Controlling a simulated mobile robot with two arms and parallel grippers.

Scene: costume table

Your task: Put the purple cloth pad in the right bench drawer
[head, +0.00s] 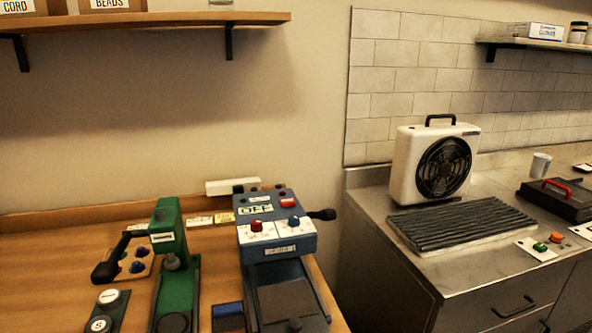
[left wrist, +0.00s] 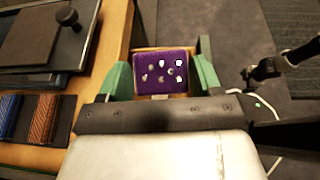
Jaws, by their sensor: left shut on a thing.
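The purple cloth pad (left wrist: 161,84), dotted with several small shiny pieces, shows in the left wrist view. It sits between the two green fingers of my left gripper (left wrist: 163,68), which is shut on it. The pad is held out past the edge of the wooden bench, over the floor side. A tan edge shows just beyond the pad; I cannot tell whether it belongs to a drawer. In the head view neither gripper nor the pad shows. A drawer front with a dark handle (head: 515,307) shows shut on the steel counter at the right.
The wooden bench (head: 40,248) holds a green press (head: 170,240) and a blue press (head: 277,228). The steel counter (head: 462,265) holds a white fan (head: 415,172) and a ridged rack (head: 465,222). Blue and orange striped pieces (left wrist: 42,121) lie on the bench by the gripper.

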